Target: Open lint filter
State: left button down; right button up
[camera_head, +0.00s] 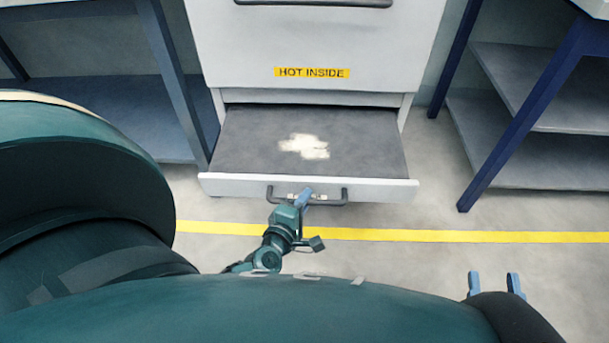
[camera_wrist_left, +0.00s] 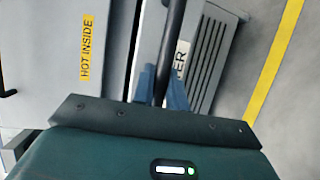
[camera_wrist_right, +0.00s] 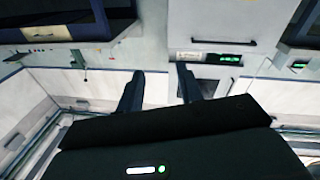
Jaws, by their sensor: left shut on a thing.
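The lint filter drawer (camera_head: 243,147) is pulled out at the foot of a grey machine. Its dark bed holds a pale patch of lint (camera_head: 304,146). A black bar handle (camera_head: 336,195) runs along its white front. My left gripper (camera_head: 304,197) is shut on this handle. In the left wrist view its blue fingers (camera_wrist_left: 163,90) lie on both sides of the dark handle (camera_wrist_left: 172,45). My right gripper (camera_head: 494,283) is open and empty, at the lower right, away from the drawer. Its spread fingers also show in the right wrist view (camera_wrist_right: 158,88).
The machine's upper front (camera_head: 315,50) carries a yellow "HOT INSIDE" label (camera_head: 312,72) and another handle at the top. Blue-framed shelves (camera_head: 540,120) stand to the right and left. A yellow line (camera_head: 420,235) crosses the clear floor.

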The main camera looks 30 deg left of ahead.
pick_arm(q)
jog(key=c, duration=1.4)
grip_release()
